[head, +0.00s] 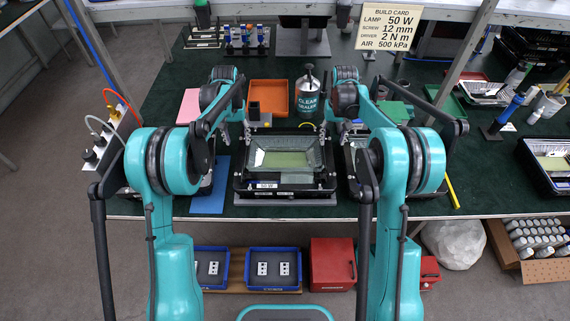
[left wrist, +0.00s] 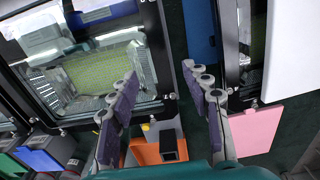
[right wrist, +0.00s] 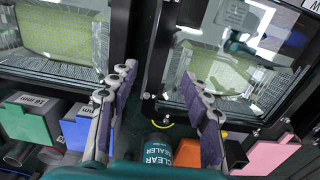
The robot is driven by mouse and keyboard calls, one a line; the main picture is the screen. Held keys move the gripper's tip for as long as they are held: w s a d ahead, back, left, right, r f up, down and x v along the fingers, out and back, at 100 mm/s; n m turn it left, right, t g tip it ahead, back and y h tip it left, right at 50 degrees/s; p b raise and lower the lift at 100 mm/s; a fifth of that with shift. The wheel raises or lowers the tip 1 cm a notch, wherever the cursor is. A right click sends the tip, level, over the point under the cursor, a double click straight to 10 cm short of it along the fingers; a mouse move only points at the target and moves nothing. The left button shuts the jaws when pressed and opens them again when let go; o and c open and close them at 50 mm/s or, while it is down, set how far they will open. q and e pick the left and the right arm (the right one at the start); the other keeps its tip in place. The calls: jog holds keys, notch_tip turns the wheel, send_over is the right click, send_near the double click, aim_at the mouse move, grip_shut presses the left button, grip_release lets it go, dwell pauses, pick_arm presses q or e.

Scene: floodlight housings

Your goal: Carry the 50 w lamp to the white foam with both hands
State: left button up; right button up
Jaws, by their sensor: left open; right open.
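The 50 W lamp (head: 265,185), a black-framed floodlight with a glass front, sits at the middle front of the green table. Contact cannot be told.
Other floodlights flank the lamp closely on both sides. A blue foam (head: 208,190) lies left, a pink one (head: 189,106) further back. Behind the lamp stand an orange tray (head: 270,94) and a Clear Sealer can (head: 308,95). The table's front edge is close.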

aim_at(241, 155)
pick_arm(q)
jog(key=shift+s, duration=0.1)
pick_arm(e)
jog(key=shift+s, duration=0.1)
pick_arm(q)
jog(key=shift+f, duration=3.8)
pick_arm(e)
jog(key=shift+f, duration=3.8)
pick_arm(q)
jog(key=shift+c, duration=0.3)
pick_arm(e)
jog(key=shift+c, duration=0.3)
pick_arm(q)
grip_shut()
pick_arm(e)
grip_shut()
